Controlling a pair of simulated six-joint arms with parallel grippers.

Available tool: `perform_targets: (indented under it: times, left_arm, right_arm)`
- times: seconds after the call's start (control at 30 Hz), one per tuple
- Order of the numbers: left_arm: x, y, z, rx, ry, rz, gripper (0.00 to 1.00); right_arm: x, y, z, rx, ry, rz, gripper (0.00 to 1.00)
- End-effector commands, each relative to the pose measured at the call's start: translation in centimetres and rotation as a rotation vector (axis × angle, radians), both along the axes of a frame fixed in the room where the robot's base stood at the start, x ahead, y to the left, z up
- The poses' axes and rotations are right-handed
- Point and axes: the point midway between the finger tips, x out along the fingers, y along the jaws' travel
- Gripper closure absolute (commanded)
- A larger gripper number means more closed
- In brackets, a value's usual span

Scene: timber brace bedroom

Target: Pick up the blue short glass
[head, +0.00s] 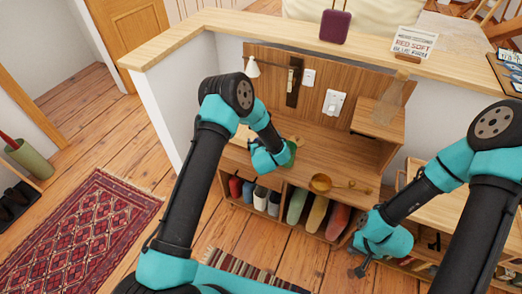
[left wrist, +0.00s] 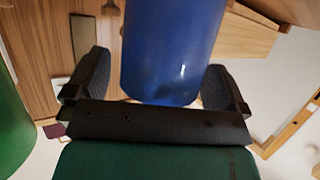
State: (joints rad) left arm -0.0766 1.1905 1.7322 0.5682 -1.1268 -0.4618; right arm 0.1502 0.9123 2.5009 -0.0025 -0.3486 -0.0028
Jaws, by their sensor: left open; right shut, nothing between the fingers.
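The blue short glass (left wrist: 172,50) fills the upper middle of the left wrist view. It lies between the two fingers of my left gripper (left wrist: 152,88), which is open, with a finger on each side. Contact with the glass cannot be told. In the head view my left gripper (head: 270,158) is over the wooden bench top, and I cannot make out the blue glass there; the arm likely hides it. My right gripper (head: 362,262) is shut and empty, low at the right in front of the shelves.
A green object (left wrist: 12,125) stands left of the blue glass in the left wrist view; green also shows beside the gripper in the head view (head: 291,153). A lamp (head: 252,68) stands behind.

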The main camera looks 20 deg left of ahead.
Motion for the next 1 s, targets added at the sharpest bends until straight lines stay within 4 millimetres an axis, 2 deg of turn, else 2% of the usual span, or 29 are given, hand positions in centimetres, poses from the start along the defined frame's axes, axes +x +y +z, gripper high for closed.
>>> perform_targets:
  times: [0.13, 0.87, 1.0]
  left_arm:
    - [-0.01, 0.0, 0.01, 0.0, 0.0, 0.0, 0.0]
    - [-0.02, 0.0, 0.01, 0.0, 0.0, 0.0, 0.7]
    - [0.0, 0.0, 0.04, 0.0, -0.001, 0.0, 0.72]
  right_arm:
    - [0.0, 0.0, 0.0, 0.0, 0.0, 0.0, 1.0]
    - [0.0, 0.0, 0.0, 0.0, 0.0, 0.0, 1.0]
    - [0.0, 0.0, 0.0, 0.0, 0.0, 0.0, 1.0]
